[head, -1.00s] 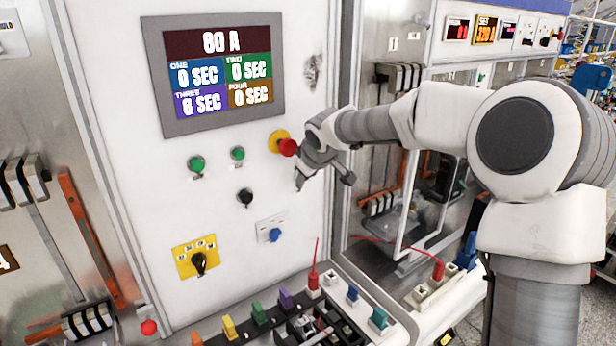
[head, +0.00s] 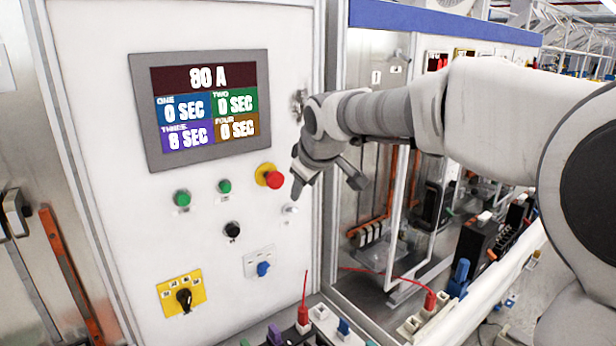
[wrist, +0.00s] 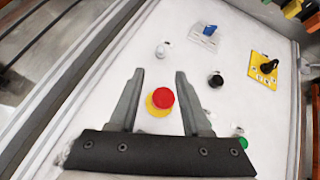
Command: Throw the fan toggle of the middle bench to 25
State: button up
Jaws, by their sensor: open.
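The white bench panel (head: 100,200) carries a display (head: 203,110) reading 80 A, with THREE at 8 SEC and ONE, TWO and FOUR at 0 SEC. A small pale toggle (head: 291,209) sits below and right of the red button; it also shows in the wrist view (wrist: 163,51). Its label and lever position are too small to read. My gripper (head: 328,188) is open and empty in front of the panel's right edge, close to the toggle. In the wrist view the fingertips (wrist: 159,74) flank the space between the toggle and the red button.
The red stop button (head: 274,179) on its yellow collar is close to my fingers. Green buttons (head: 182,198), a black knob (head: 232,230), a blue switch (head: 263,269) and a yellow rotary selector (head: 183,295) share the panel. A glass-doored cabinet (head: 400,220) stands at right.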

jog(key=v, duration=0.4)
jog(key=shift+a, duration=0.1)
dwell(0.6)
